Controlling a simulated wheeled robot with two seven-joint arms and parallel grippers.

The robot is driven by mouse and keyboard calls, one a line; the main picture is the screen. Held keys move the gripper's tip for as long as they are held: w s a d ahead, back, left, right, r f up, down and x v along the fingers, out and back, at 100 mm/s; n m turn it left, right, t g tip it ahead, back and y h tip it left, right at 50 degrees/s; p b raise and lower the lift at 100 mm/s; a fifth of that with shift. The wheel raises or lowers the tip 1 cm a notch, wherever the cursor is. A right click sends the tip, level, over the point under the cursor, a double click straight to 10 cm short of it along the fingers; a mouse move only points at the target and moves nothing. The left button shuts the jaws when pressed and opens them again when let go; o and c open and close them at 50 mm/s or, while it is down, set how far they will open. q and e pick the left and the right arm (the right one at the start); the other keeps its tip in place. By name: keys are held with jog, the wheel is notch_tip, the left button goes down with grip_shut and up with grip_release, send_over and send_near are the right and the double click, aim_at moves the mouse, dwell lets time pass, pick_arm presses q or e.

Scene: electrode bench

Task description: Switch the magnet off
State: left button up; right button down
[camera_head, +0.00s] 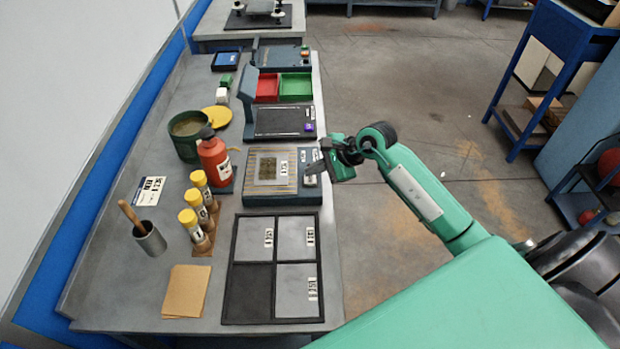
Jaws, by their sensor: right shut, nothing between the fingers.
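The magnet block (252,196), a grey box with a striped top, sits on the bench right of the red bottle. A mottled square plate (270,168) lies on its striped top. A light control panel with small labels (309,156) is along its right side; I cannot read its switch state. My right gripper (318,169) is shut and empty, reaching in from the right with its tips at this panel. The fingers partly cover the panel, and I cannot tell whether they touch it. My left gripper is not in view.
A dark tray (233,250) with grey plates lies in front of the magnet block. The red bottle (213,160), yellow-capped vials (196,198) and a green pot (187,146) stand to the left. A black scale-like device (283,123) is behind. Open floor lies right of the bench.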

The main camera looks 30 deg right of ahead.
aim_at(314, 180)
notch_tip(314, 180, up, 6)
jog(key=shift+f+p, duration=0.1)
jog(key=shift+p, duration=1.15)
